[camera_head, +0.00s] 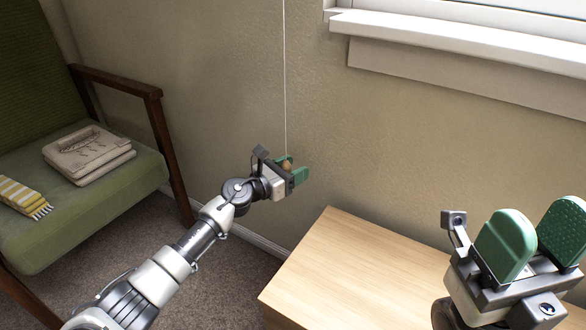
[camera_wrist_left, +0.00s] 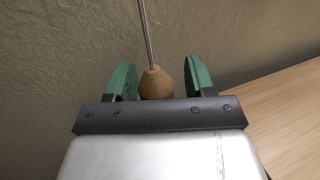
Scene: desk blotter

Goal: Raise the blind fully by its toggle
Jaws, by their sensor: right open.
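A wooden toggle (camera_head: 287,166) hangs at the end of a thin pale cord (camera_head: 285,80) in front of the wall. My left gripper (camera_head: 293,168) is around the toggle. In the left wrist view the toggle (camera_wrist_left: 157,84) sits between the two green fingers, closer to the left one, with a clear gap to the right one, so this gripper (camera_wrist_left: 160,82) is open. The toggle's lower end is hidden by the gripper body. My right gripper (camera_head: 538,212) is open and empty at the lower right, above the wooden desk. The blind itself is not in view.
A wooden desk top (camera_head: 345,270) lies at the lower middle and looks bare. The window sill (camera_head: 460,38) juts out at the upper right. The wall behind the cord is clear.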

